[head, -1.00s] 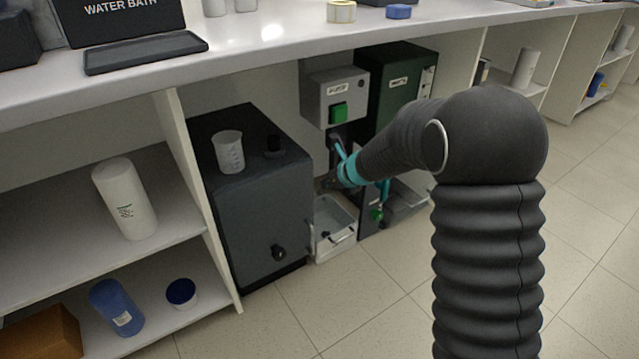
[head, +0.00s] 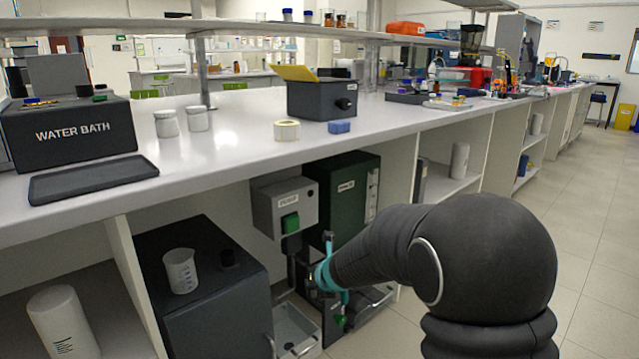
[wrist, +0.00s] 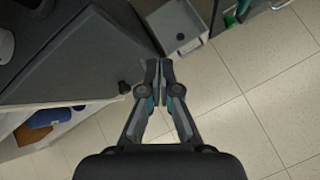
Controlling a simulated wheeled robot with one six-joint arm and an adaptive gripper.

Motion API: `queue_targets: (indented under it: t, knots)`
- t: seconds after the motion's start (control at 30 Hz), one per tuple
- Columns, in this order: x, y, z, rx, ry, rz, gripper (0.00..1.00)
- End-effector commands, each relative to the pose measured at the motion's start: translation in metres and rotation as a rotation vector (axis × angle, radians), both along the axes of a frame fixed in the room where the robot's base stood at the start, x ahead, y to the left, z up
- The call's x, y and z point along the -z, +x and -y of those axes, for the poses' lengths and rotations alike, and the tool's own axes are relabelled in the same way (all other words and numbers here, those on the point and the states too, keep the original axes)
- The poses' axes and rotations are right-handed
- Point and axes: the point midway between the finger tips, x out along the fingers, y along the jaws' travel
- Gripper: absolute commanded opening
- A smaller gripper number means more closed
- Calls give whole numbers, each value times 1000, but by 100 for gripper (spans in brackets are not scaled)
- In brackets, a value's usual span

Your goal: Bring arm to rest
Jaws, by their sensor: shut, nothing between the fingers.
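My arm reaches from the lower right of the head view under the bench, its teal-banded wrist in front of the grey box with a green button (head: 285,208). My gripper (wrist: 165,72) is shut and empty in the wrist view, its two fingers together and pointing away from the camera. The fingertips are near the edge of a dark cabinet (wrist: 90,50) and a grey open tray (wrist: 182,28), above the floor. In the head view the fingers are mostly lost against the dark background.
A dark cabinet (head: 200,290) carries a white beaker (head: 181,270). A green unit (head: 345,195) stands beside the grey box. The bench top (head: 230,150) overhangs them. A white cylinder (head: 62,322) stands in the left shelf. Open floor (head: 590,230) lies to the right.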

Motion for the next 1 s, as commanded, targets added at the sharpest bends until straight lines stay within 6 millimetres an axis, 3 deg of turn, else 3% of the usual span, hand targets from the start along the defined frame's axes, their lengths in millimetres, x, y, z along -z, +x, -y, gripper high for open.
queue_targets:
  t: [0.13, 0.27, 0.37, 0.53, 0.73, 1.0]
  knots:
    - [4, -3, 44, 485, 210, -92, 0]
    - [-9, -26, 92, 931, 422, -138, 0]
    - [-21, -56, 127, 1263, 593, -162, 0]
    - [-37, -130, 174, 1795, 882, -206, 0]
    - [-50, -223, 192, 2285, 1168, -284, 0]
    - [-67, -321, 179, 2666, 1452, -468, 0]
